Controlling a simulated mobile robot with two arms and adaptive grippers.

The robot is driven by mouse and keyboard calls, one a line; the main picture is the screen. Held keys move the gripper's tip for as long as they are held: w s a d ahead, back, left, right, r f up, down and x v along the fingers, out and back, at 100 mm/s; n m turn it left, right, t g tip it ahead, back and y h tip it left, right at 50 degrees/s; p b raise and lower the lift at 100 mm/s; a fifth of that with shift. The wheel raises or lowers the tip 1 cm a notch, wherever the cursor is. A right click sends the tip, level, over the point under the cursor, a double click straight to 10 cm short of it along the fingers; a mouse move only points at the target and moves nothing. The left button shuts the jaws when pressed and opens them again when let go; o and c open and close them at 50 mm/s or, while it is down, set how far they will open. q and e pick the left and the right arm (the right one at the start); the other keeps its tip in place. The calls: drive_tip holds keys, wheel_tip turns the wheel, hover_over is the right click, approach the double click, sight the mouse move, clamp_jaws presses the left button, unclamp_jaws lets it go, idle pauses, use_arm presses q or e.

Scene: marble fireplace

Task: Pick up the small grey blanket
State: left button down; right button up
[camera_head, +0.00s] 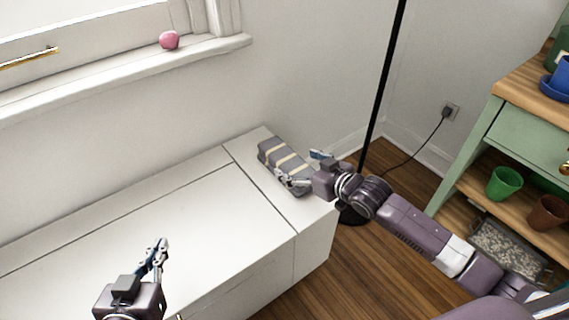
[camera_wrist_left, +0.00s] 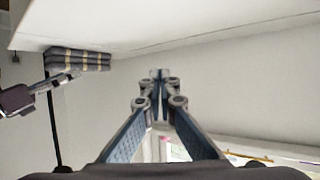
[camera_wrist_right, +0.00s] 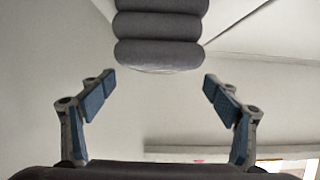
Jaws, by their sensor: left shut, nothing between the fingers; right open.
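The small grey blanket (camera_head: 283,163) lies folded on the right end of the white bench, with pale bands across it. My right gripper (camera_head: 302,170) is at its right side. In the right wrist view the blanket (camera_wrist_right: 159,38) is ahead of the open right gripper (camera_wrist_right: 159,88), roughly centred between the fingers, and no finger visibly grips it. My left gripper (camera_head: 162,243) is shut and empty over the front left of the bench. In the left wrist view its fingertips (camera_wrist_left: 160,75) meet, and the blanket (camera_wrist_left: 78,60) shows further off to the left.
The white bench top (camera_head: 150,225) is otherwise clear. A black lamp pole (camera_head: 381,85) stands just behind my right gripper. A green shelf (camera_head: 480,160) with pots is on the right. A pink object (camera_head: 169,40) sits on the windowsill (camera_head: 120,72).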

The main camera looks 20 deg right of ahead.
sight(289, 158)
drive_tip(key=shift+x, duration=0.8)
drive_tip(key=b+x, duration=0.1)
drive_tip(key=x, duration=0.1)
drive_tip(key=b+x, duration=0.1)
drive_tip(key=x, duration=0.1)
drive_tip(key=shift+w+d+f+b, duration=0.15)
drive_tip(key=shift+w+f+b, duration=0.1)
drive_tip(key=shift+f+b, duration=0.1)
use_arm(q)
wheel_tip(289, 158, up, 15)
drive_tip(key=w+d+t+h, duration=0.2)
drive_tip(key=t, duration=0.5)
drive_tip(key=shift+d+t, duration=0.3)
drive_tip(key=shift+t, duration=0.1)
use_arm(e)
drive_tip(key=shift+w, duration=0.1)
use_arm(q)
drive_tip(key=shift+r, duration=0.1)
use_arm(e)
drive_tip(key=shift+r, duration=0.1)
drive_tip(key=c, duration=1.5)
drive_tip(key=shift+r, duration=0.15)
